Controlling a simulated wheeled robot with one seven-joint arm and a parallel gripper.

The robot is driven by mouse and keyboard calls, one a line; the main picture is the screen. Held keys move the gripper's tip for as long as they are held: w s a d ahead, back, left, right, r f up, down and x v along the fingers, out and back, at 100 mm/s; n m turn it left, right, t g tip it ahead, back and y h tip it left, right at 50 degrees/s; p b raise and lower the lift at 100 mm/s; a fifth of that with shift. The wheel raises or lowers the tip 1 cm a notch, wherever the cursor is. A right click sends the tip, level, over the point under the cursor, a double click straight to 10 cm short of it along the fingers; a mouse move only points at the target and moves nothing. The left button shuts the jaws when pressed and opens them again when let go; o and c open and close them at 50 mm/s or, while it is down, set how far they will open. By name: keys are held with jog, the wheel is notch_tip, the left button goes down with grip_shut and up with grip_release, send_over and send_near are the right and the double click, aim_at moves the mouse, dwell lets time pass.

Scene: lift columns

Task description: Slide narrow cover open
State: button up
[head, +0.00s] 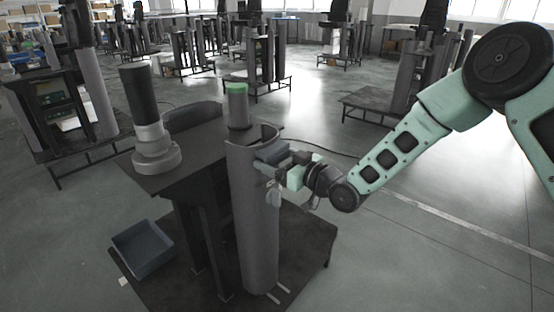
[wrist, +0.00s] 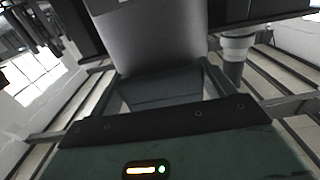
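The narrow cover (head: 255,215) is a tall, upright grey curved shell around the front of a lift column. Its top rim is open and a post with a green top (head: 237,105) rises behind it. My gripper (head: 270,158) is at the right side of the cover, near its top. In the wrist view, the grey curved cover (wrist: 150,45) fills the upper middle, beyond my gripper (wrist: 162,88). The fingers stand apart on either side of a blue-grey piece (wrist: 160,90), with narrow gaps at its sides. Whether the fingers touch the cover is not clear.
A dark table (head: 180,178) beside the cover carries a grey stepped cylinder (head: 150,125). A blue-grey bin (head: 143,248) lies on the dark base plate (head: 310,235). Similar lift column stands (head: 265,60) are spread behind. The floor at the right is clear.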

jog(key=c, duration=0.4)
jog(key=b+v, duration=0.1)
jog(key=v, duration=0.6)
jog(key=shift+d, duration=0.1)
jog(key=shift+c, duration=0.2)
jog(key=o, duration=1.3)
jog(key=shift+s, duration=0.1)
jog(key=b+v, duration=0.1)
jog(key=v, duration=1.6)
jog(key=shift+s, duration=0.1)
